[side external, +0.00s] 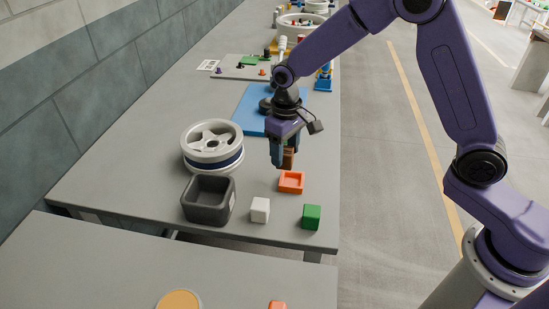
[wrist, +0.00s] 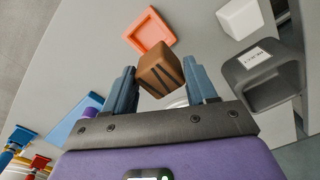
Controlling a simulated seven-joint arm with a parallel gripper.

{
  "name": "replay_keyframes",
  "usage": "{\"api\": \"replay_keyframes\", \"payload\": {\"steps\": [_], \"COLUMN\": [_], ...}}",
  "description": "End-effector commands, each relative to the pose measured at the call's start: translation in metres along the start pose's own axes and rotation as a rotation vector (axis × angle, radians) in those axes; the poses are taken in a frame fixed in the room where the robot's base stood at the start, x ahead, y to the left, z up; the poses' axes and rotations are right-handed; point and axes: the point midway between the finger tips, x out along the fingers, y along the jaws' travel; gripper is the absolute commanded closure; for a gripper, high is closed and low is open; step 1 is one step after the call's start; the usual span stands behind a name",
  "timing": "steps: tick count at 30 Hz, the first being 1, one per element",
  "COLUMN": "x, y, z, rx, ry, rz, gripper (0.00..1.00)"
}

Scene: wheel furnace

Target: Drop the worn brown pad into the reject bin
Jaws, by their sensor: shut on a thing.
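The worn brown pad (wrist: 160,73) is a brown block with dark stripes on one face. My gripper (wrist: 163,86) is shut on it, with a blue finger on each side in the wrist view. In the side external view the pad (side external: 288,157) shows between the fingers of my gripper (side external: 283,155), above the table near the orange tray. The reject bin is a dark grey open box (side external: 207,201) at the table's near end, left of and nearer than my gripper. It also shows at the right of the wrist view (wrist: 262,92), with a white label on it.
An orange square tray (side external: 291,182), a white block (side external: 260,210) and a green block (side external: 312,217) stand right of the bin. A white wheel (side external: 212,147) stands just behind the bin. A blue mat (side external: 250,116) lies further back.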

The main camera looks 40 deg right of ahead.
Motion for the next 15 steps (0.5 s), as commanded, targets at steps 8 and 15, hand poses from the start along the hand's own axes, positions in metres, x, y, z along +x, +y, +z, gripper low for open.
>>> {"api": "replay_keyframes", "payload": {"steps": [8,15], "x": [-0.018,-0.035], "y": [-0.073,-0.137], "z": [-0.052,-0.080], "rx": [-0.005,-0.004], "ry": [0.004,0.002], "rz": [-0.001,-0.001], "gripper": [0.92,0.92]}}
